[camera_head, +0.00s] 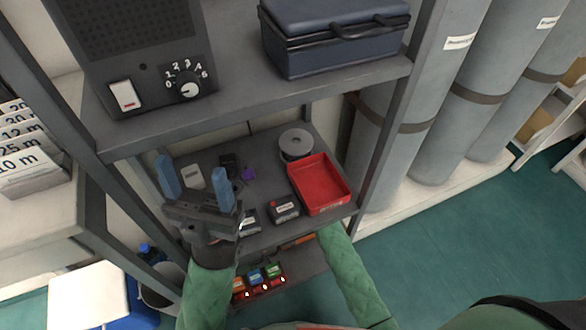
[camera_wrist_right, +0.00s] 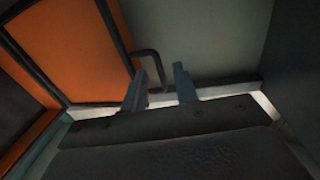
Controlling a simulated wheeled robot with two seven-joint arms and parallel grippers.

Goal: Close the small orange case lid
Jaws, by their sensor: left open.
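The orange case is mostly hidden in the head view; only an orange strip (camera_head: 298,241) shows under the middle shelf's front edge. In the right wrist view a large orange panel with dark edging (camera_wrist_right: 75,45), seemingly the lid, fills the upper left. A dark area (camera_wrist_right: 14,88) and another orange edge lie left of it. A dark bent bar (camera_wrist_right: 150,62) stands by the panel's right side. My right gripper (camera_wrist_right: 160,78) has its fingers apart, just right of the panel; contact is unclear. My left gripper (camera_head: 191,166) is open and empty above the middle shelf.
The middle shelf holds a red tray (camera_head: 320,186), a grey reel (camera_head: 296,144) and small boxes (camera_head: 285,209). Several small coloured items (camera_head: 258,280) sit on the lower shelf. A blue case (camera_head: 333,36) rests above. Grey cylinders (camera_head: 440,110) stand at right. Shelf posts and edges confine my arms.

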